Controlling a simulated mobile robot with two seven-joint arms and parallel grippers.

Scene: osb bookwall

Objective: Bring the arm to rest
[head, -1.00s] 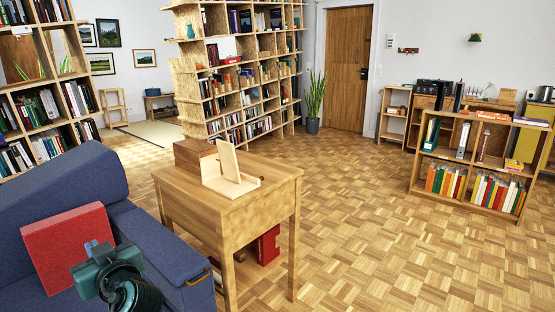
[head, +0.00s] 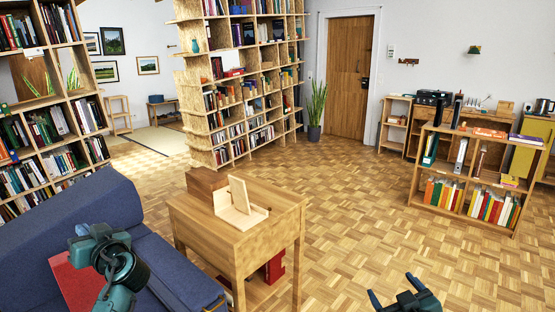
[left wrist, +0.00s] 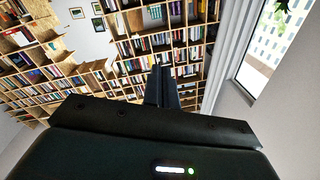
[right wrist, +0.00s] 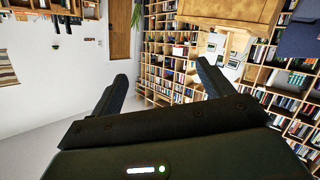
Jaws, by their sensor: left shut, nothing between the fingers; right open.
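My left gripper (head: 82,233) is at the lower left of the head view, in front of the blue sofa and a red cushion. In the left wrist view its two dark fingers (left wrist: 159,70) are together with nothing between them. My right gripper (head: 393,290) shows at the bottom edge of the head view, over the parquet floor, right of the wooden side table. In the right wrist view its fingers (right wrist: 163,71) are spread wide and empty. Most of the right arm is out of the head view.
A blue sofa (head: 85,205) with a red cushion (head: 78,285) is at the left. A wooden side table (head: 240,245) with a wooden holder (head: 240,205) stands between my grippers. A low bookshelf (head: 468,180) stands at the right. Open parquet floor (head: 360,210) lies between.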

